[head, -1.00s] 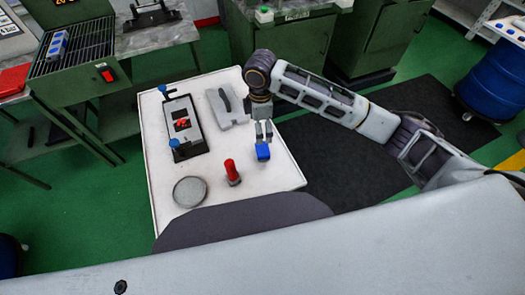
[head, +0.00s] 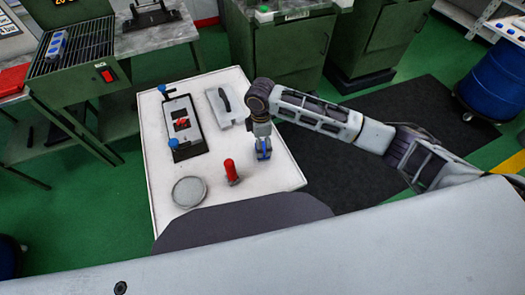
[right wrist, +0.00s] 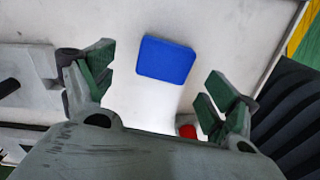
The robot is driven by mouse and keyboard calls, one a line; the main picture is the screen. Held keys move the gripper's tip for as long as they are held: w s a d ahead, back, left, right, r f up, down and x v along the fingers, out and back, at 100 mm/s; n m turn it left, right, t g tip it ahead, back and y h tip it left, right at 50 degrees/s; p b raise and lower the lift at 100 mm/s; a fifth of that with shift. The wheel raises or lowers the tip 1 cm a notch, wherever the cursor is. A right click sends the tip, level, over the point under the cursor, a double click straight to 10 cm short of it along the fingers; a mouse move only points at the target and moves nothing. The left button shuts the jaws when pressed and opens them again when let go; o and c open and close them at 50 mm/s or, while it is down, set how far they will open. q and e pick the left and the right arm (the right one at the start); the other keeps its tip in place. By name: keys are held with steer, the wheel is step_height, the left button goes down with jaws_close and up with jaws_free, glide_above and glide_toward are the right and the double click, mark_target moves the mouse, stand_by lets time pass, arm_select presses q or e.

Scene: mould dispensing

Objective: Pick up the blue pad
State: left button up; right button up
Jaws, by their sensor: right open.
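The blue pad (right wrist: 165,60) lies on the white table in the right wrist view. It sits between and beyond the two spread fingertips of my right gripper (right wrist: 152,95), touching neither. In the head view the right gripper (head: 263,150) points down right over the pad, and only bits of blue show around the fingers. The gripper is open and empty. My left gripper is not in view.
On the white table (head: 280,178) stand a red-handled tool (head: 231,170), a round grey dish (head: 189,192), a grey trowel-like tool (head: 227,106) and a dark fixture with blue knobs (head: 182,126). The table's right edge is close to the pad.

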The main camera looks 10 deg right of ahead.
steer(key=shift+f, duration=0.15)
steer(key=shift+s+d+f, duration=0.1)
steer(key=shift+s+f, duration=0.05)
steer(key=shift+f, duration=1.1)
steer(key=shift+s+d+f, duration=0.1)
steer(key=shift+f, duration=1.15)
steer(key=shift+c, duration=0.5)
steer(key=c, duration=1.1)
steer(key=shift+o, duration=0.2)
steer(key=shift+r, duration=0.15)
